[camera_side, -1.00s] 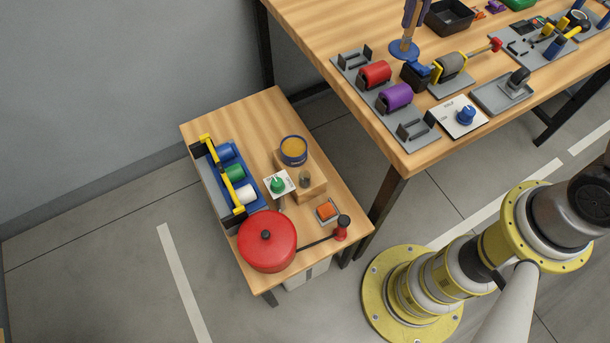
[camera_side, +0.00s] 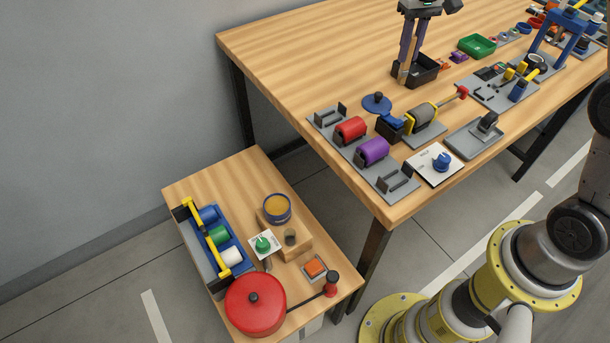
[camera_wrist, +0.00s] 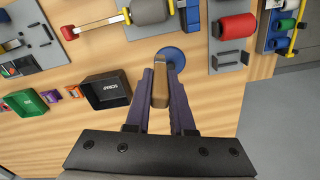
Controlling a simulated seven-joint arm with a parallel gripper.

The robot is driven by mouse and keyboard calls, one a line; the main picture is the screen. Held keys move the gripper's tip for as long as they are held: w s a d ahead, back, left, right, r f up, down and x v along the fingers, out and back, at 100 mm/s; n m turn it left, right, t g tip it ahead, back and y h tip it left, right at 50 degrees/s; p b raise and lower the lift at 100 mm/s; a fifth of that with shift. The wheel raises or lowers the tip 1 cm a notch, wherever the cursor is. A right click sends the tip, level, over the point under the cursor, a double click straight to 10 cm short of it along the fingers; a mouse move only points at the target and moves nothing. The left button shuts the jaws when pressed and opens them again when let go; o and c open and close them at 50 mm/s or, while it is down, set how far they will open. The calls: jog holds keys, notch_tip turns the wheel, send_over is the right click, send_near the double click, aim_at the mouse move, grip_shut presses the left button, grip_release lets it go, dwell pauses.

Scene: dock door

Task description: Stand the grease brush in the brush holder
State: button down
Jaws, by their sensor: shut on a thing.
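My gripper (camera_side: 408,52) points down over the large table, its dark purple fingers shut on a brown, wooden-looking piece (camera_side: 404,72), apparently the grease brush. In the wrist view the brown piece (camera_wrist: 160,86) sits between both fingertips (camera_wrist: 160,98). Its bristles cannot be made out. In the side view it overlaps the black tray; I cannot tell its height above the table. On the small table, a grey cup (camera_side: 290,237) stands in a light wooden block (camera_side: 296,250); it looks like the brush holder. A blue and yellow round can (camera_side: 277,208) stands behind it.
A black scrap tray (camera_side: 428,74) and blue knobbed disc (camera_side: 376,103) lie near my gripper. Red (camera_side: 350,129) and purple (camera_side: 373,151) rollers stand nearer the table's corner.

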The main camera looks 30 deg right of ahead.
jog(key=shift+r, duration=0.95)
jog(key=s+a+n, duration=0.2)
jog(key=a, duration=1.6)
jog(key=s+a+n, duration=0.1)
jog(key=s+a, duration=0.2)
jog(key=a, duration=1.4)
jog(key=f, duration=3.6)
jog(key=shift+w+d, duration=0.2)
jog(key=shift+w, duration=0.05)
jog(key=shift+f, duration=0.2)
jog(key=c, duration=0.8)
grip_release()
